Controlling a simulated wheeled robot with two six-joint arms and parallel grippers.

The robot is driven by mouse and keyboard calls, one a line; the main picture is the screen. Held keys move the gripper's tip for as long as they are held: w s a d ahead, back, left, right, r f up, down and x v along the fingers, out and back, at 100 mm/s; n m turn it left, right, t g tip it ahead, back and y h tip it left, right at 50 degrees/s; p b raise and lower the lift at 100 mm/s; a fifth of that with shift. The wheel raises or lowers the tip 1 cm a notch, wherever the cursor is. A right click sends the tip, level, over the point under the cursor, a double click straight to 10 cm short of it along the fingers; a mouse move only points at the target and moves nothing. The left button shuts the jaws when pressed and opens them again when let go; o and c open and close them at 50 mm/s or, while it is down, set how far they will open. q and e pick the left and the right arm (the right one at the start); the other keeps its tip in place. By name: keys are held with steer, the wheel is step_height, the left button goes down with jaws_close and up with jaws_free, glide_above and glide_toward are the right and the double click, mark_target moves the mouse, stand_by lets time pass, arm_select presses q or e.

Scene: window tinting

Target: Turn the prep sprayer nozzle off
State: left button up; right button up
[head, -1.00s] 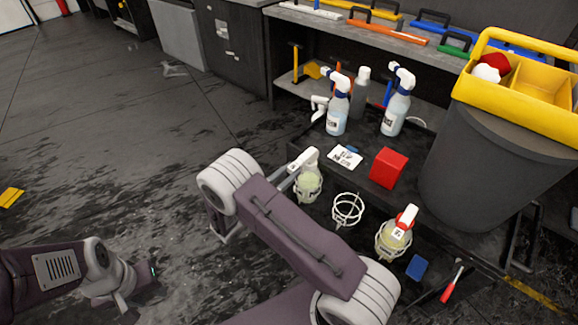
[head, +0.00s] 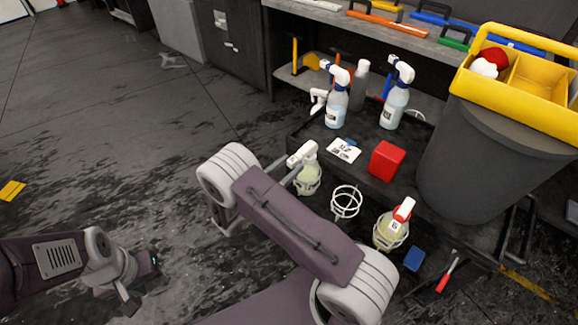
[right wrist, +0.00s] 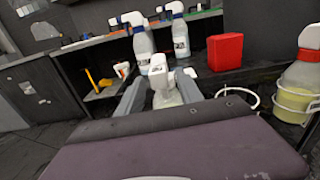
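A spray bottle with a white head (head: 302,153) and pale green liquid sits in a wire ring holder on the side of the dark cart. In the right wrist view its white head (right wrist: 160,76) stands between the two grey fingers of my right gripper (right wrist: 161,92). The fingers look apart, with the head between them; firm contact is not visible. A second pale bottle (head: 386,232) with a red and white nozzle sits in another ring. No readable label tells which is the prep sprayer. My left gripper (head: 143,283) is low at the left, away from the bottles; its fingers are unclear.
Two blue-and-white spray bottles (head: 336,106) (head: 394,107), a white card (head: 343,151) and a red block (head: 387,160) stand on the cart. An empty ring (head: 346,202) lies between the held bottles. A grey bin (head: 470,160) with a yellow caddy (head: 530,92) is at right. Floor at left is open.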

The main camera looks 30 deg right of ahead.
steer(key=p+v, duration=0.1)
steer(key=v, duration=0.8)
stand_by(0.4)
